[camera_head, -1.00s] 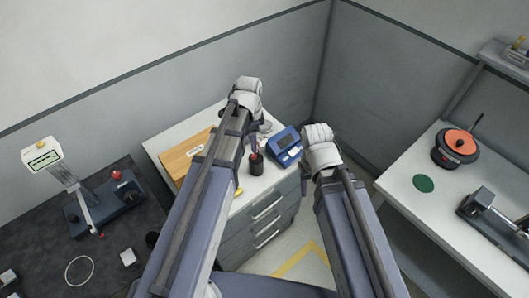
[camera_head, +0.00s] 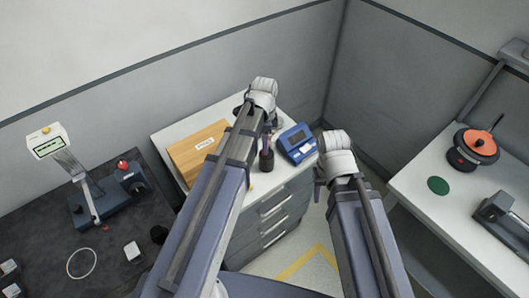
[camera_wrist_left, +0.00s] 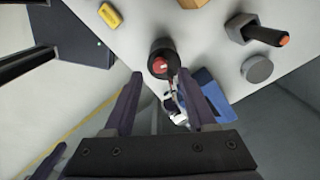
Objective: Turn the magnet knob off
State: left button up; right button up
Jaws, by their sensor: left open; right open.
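No part is clearly marked as the magnet knob. A red knob (camera_head: 123,165) shows on the blue-grey stand (camera_head: 100,212) on the dark left table. In the left wrist view, a black cylinder (camera_wrist_left: 166,47) with a red part (camera_wrist_left: 160,65) lies ahead between my left fingers; the cylinder also shows in the head view (camera_head: 266,162). My left gripper (camera_wrist_left: 160,75) is open and empty above the white cabinet top, its fingers on either side of the cylinder in that view. Contact cannot be told. My right gripper (camera_head: 319,182) is open, right of the cabinet, its fingers partly hidden.
On the cabinet are a wooden box (camera_head: 200,148), a blue device (camera_head: 297,143), a grey disc (camera_wrist_left: 257,68) and a dark block with an orange-tipped handle (camera_wrist_left: 258,30). The right bench (camera_head: 425,210) carries an orange-topped round pot (camera_head: 474,147) and a green disc (camera_head: 438,185).

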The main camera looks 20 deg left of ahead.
aim_at(269, 151)
pick_arm(q)
notch_tip(269, 151, down, 4)
jog(key=b, duration=0.2)
jog(key=shift+r+b, duration=0.2)
jog(key=shift+b, duration=0.1)
pick_arm(e)
notch_tip(269, 151, down, 4)
jog(key=shift+r, duration=0.15)
pick_arm(q)
grip_shut()
